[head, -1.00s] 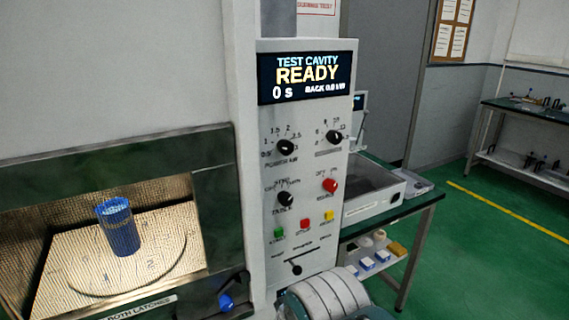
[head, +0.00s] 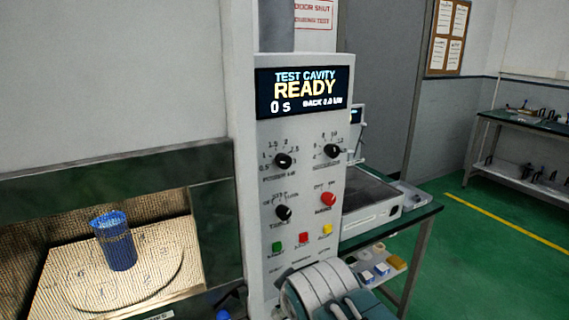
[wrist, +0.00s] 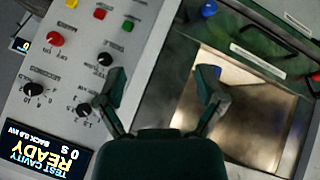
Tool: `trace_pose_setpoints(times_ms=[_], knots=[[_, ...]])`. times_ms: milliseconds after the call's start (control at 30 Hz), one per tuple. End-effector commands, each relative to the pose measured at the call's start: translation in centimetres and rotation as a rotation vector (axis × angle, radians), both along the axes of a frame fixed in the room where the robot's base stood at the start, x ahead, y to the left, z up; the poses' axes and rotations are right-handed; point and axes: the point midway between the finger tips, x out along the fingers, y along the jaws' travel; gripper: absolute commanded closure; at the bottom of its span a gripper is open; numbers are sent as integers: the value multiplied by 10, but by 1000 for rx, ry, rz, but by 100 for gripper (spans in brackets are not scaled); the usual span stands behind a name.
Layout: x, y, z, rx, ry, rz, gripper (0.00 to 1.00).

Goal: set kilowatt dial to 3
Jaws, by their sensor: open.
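The kilowatt dial is a black knob (head: 283,160) at the upper left of the white control panel (head: 262,225), with numbers around it. Its pointer setting is too small to read surely. In the wrist view, turned about upside down, this black knob (wrist: 84,109) lies left of my gripper (wrist: 162,80). My gripper is open and empty, its two fingers spread and apart from the knob in the picture. The left finger is nearer the panel knobs; the right finger overlaps the cavity. In the head view, my arm shows at the bottom and the fingers are not visible.
Nearby are another black dial (head: 332,151), the table knob (head: 283,212), a red knob (head: 328,199) and coloured buttons (head: 303,238). The display (head: 305,90) reads READY. A blue cup (head: 116,242) stands in the cavity at left.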

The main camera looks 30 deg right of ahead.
Motion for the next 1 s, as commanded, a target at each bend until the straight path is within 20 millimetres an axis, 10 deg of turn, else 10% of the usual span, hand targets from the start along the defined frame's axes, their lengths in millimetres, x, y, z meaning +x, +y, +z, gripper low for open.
trace_pose_setpoints(times_ms=[500, 1000], knots=[[129, -103, 92, -1384, -141, 735, 12], [170, -127, 113, -2409, -89, 1160, 12]])
